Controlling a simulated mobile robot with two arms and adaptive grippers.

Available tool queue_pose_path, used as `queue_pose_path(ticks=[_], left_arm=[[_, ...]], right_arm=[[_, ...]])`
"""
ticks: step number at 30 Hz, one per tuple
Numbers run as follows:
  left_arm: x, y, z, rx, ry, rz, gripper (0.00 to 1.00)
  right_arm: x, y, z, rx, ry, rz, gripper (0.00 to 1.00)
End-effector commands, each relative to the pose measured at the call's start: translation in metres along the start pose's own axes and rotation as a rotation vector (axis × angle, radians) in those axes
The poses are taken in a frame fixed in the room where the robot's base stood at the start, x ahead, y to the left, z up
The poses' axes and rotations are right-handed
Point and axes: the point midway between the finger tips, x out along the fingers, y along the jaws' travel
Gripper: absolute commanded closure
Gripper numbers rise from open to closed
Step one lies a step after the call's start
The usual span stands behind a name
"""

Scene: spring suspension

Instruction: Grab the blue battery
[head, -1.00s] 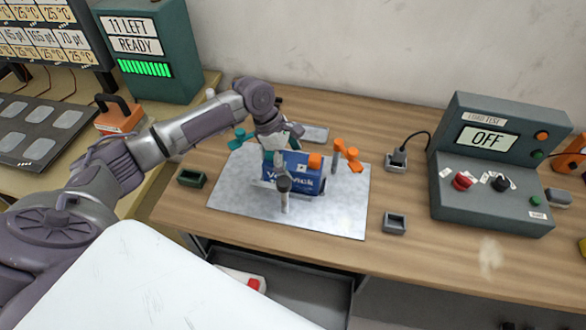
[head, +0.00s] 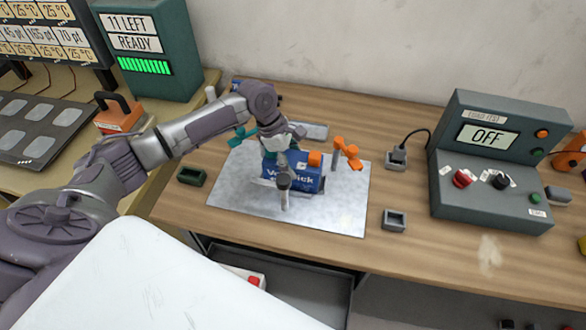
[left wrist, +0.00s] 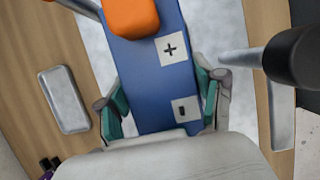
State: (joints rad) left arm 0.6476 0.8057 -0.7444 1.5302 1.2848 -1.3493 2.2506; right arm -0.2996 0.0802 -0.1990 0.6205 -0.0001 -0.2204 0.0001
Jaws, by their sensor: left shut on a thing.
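The blue battery (head: 309,181), with white lettering on its side, sits on the grey metal plate (head: 340,216) on the bench. My left gripper (head: 279,162) reaches down onto its left part. In the left wrist view the battery's blue top (left wrist: 150,75) shows plus and minus labels, and my left gripper (left wrist: 162,98) has a teal-padded finger on each side of it, shut on it. An orange block (head: 315,159) lies over the battery's right part. A grey post with a dark tip (head: 284,183) hides part of its front. My right gripper is not in view.
An orange-handled clamp (head: 346,151) stands right of the battery, and a teal handle (head: 241,135) shows at left. A load tester (head: 490,165) reading OFF stands at right. Small trays (head: 394,222) flank the plate. A drawer (head: 310,290) is open below.

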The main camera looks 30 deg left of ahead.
Motion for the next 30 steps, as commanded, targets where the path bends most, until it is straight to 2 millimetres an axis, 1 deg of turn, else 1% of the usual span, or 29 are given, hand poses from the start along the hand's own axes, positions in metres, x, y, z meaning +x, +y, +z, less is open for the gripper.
queue_pose_path(ticks=[1, 8, 11, 21, 27, 30], left_arm=[[-0.005, 0.003, 0.004, 0.003, -0.009, 0.010, 1.00], [-0.007, 0.003, 0.005, 0.003, -0.009, 0.010, 1.00], [-0.015, 0.004, 0.008, 0.003, -0.010, 0.012, 1.00], [-0.064, 0.004, 0.029, 0.005, -0.011, 0.013, 1.00], [-0.087, 0.003, 0.038, 0.004, -0.011, 0.012, 1.00], [-0.098, 0.003, 0.042, 0.004, -0.010, 0.012, 1.00]], right_arm=[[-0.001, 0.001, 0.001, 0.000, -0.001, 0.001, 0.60], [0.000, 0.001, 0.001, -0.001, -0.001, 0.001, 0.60], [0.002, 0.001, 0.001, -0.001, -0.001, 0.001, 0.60], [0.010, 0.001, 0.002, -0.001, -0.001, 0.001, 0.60], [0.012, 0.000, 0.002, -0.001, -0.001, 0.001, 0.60], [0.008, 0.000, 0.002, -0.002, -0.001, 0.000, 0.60]])
